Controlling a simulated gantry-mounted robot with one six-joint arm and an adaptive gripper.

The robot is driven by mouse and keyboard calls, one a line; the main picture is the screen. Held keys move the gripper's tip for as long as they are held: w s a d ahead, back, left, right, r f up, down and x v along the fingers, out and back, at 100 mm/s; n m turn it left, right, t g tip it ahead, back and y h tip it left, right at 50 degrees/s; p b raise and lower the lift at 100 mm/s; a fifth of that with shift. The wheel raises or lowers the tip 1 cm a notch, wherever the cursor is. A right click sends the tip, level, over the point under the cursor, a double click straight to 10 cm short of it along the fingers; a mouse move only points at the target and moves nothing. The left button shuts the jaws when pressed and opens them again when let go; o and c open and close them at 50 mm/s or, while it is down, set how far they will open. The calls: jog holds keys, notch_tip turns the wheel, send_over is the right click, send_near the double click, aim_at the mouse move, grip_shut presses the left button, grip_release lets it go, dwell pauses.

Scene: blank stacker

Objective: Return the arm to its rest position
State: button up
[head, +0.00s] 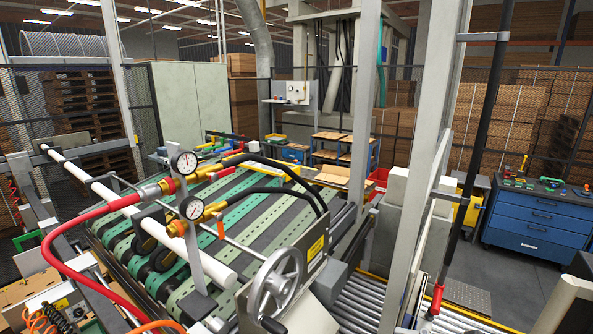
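My gripper is not in view, and I cannot make out my arm for certain in the head view. The machine in front of me has a bed of green and grey belts (240,212). Two round pressure gauges stand above it, an upper one (185,162) and a lower one (191,208). A grey handwheel (277,287) is at the machine's near side. I cannot tell from this view where my gripper is or what it holds.
A red hose (62,262) curves at the left. Tall grey posts (412,130) and a long dark pole with a red end (437,297) stand right of the machine. Rollers (375,300) run below. A blue tool cabinet (535,222) is at the right, with open floor before it.

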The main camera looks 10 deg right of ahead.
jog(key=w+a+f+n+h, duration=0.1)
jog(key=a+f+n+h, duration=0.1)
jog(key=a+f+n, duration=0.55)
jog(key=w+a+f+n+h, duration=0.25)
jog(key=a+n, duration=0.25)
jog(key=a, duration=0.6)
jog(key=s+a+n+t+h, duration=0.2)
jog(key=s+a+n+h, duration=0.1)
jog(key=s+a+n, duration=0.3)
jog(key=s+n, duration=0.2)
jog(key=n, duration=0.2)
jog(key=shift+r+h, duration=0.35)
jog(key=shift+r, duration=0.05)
